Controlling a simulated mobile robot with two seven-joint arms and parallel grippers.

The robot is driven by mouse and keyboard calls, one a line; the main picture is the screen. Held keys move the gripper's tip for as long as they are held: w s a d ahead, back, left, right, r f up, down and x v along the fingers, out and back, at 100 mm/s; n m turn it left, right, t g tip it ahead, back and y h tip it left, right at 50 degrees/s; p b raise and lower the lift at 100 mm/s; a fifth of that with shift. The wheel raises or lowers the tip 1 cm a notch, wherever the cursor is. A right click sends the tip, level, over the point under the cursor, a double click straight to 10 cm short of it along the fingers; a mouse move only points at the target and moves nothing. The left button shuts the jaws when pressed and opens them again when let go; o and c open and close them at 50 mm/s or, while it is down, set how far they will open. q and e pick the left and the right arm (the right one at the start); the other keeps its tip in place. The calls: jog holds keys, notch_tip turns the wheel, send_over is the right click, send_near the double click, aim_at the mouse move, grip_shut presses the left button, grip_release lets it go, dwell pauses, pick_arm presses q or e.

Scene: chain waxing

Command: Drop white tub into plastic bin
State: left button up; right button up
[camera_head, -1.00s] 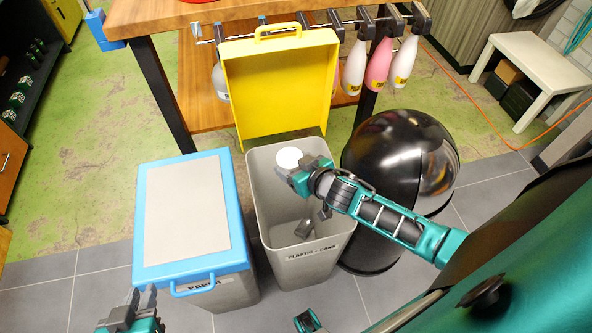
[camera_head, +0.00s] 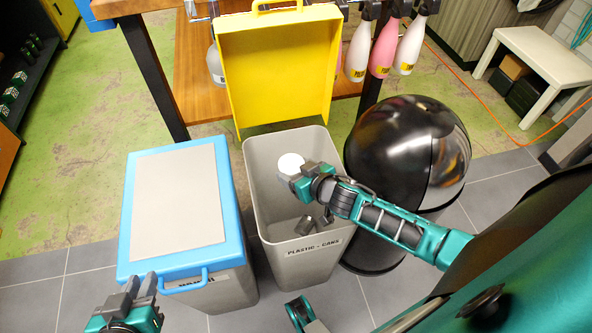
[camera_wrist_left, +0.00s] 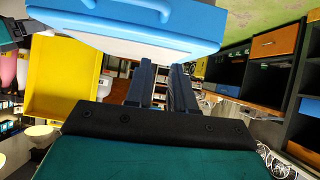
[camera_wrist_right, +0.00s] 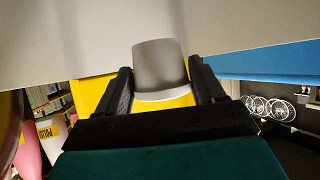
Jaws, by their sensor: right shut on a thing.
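The plastic bin (camera_head: 301,266) is a grey open bin labelled "PLASTIC - CANS", with its yellow lid (camera_head: 275,75) raised behind it. My right gripper (camera_head: 296,173) is over the bin's opening. It is shut on the white tub (camera_head: 290,163), whose round white end shows in the head view. In the right wrist view the tub (camera_wrist_right: 160,68) sits between the two fingers and looks greyish in shade. Dark items (camera_head: 312,222) lie inside the bin. My left gripper (camera_head: 141,287) is empty near the front of the blue-lidded bin, its fingers apart.
A grey bin with a closed blue lid (camera_head: 133,205) stands left of the plastic bin. A black domed bin (camera_head: 395,150) stands close on the right. A wooden workbench (camera_head: 205,108) and hanging bottles (camera_head: 382,52) are behind. Tiled floor is free in front.

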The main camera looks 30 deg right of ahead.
aim_at(296, 168)
pick_arm(q)
jog(key=shift+a, duration=0.1)
pick_arm(e)
jog(key=o, duration=0.7)
pick_arm(q)
jog(key=shift+s+f, duration=0.15)
jog(key=shift+s, duration=0.1)
pick_arm(e)
jog(key=o, duration=0.4)
jog(key=shift+r, duration=0.15)
notch_tip(296, 168, up, 8)
jog(key=p, duration=0.4)
pick_arm(q)
jog(key=shift+y, duration=0.5)
jog(key=a+r+p, duration=0.1)
jog(key=r+p, duration=0.1)
jog(key=s+a+r+p, duration=0.1)
jog(key=r, duration=0.1)
jog(key=shift+a+p, duration=0.2)
jog(key=shift+p, duration=0.2)
pick_arm(e)
notch_tip(296, 168, up, 12)
